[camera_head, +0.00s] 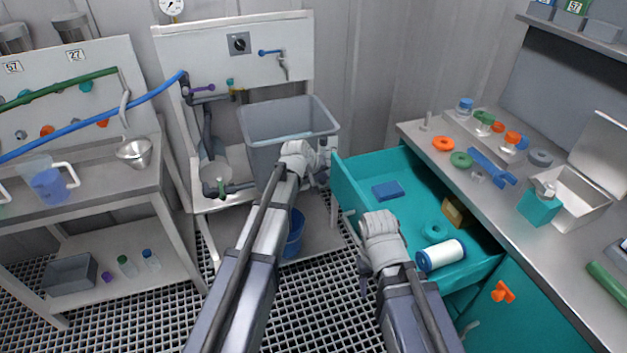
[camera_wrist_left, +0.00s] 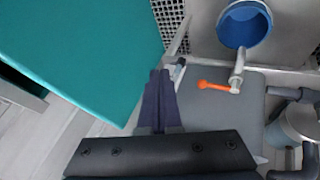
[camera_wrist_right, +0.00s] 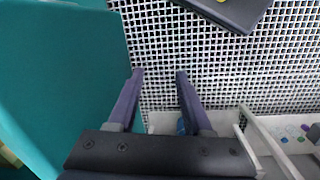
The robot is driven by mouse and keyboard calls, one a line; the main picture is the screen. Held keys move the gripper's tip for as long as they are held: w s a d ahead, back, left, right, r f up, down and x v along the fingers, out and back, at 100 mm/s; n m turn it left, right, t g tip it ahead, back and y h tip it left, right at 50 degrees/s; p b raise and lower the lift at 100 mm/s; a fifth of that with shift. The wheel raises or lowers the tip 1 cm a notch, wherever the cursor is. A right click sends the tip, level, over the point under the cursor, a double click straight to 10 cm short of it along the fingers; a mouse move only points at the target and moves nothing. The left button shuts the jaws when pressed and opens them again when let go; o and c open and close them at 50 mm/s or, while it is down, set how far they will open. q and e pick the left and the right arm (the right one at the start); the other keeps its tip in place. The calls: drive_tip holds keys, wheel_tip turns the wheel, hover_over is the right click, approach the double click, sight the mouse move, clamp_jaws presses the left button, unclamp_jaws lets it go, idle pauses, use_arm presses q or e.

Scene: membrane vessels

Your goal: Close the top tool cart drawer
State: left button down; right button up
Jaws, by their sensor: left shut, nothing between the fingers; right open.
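The teal top drawer (camera_head: 405,207) of the tool cart (camera_head: 545,310) stands pulled out, its front panel toward the middle of the head view. It holds a blue block (camera_head: 388,190), a teal ring (camera_head: 434,233), a brown box (camera_head: 458,212) and a white roll (camera_head: 442,255). My left gripper (camera_head: 325,172) is shut and empty near the drawer's far front corner. In the left wrist view its fingers (camera_wrist_left: 160,98) are beside a teal panel. My right gripper (camera_head: 363,280) is open and empty, outside the near part of the drawer front. A teal panel (camera_wrist_right: 65,75) shows left of its fingers (camera_wrist_right: 160,90).
The worktop (camera_head: 440,150) above the drawer carries rings, caps and a metal box (camera_head: 575,200). A grey sink (camera_head: 288,130) stands behind my left arm, with a blue bucket (camera_head: 294,235) below. A bench (camera_head: 90,205) is at left. Grated floor (camera_head: 310,315) lies between my arms.

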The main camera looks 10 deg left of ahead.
use_arm(q)
drive_tip(key=shift+w+d, duration=0.4)
drive_tip(key=shift+d, duration=0.2)
approach(397, 162)
drive_tip(key=x, duration=0.5)
drive_tip(key=shift+s+a+f, duration=0.1)
drive_tip(key=shift+a+f, duration=0.1)
drive_tip(key=shift+a, duration=0.05)
drive_tip(key=shift+d, duration=0.25)
drive_tip(key=shift+d+r, duration=0.1)
drive_tip(key=s+a, duration=0.1)
drive_tip(key=a, duration=0.1)
drive_tip(key=s+a, duration=0.1)
drive_tip(key=a, duration=0.1)
drive_tip(key=shift+s, duration=0.1)
drive_tip(key=p+v, duration=0.8)
drive_tip(key=v, duration=0.2)
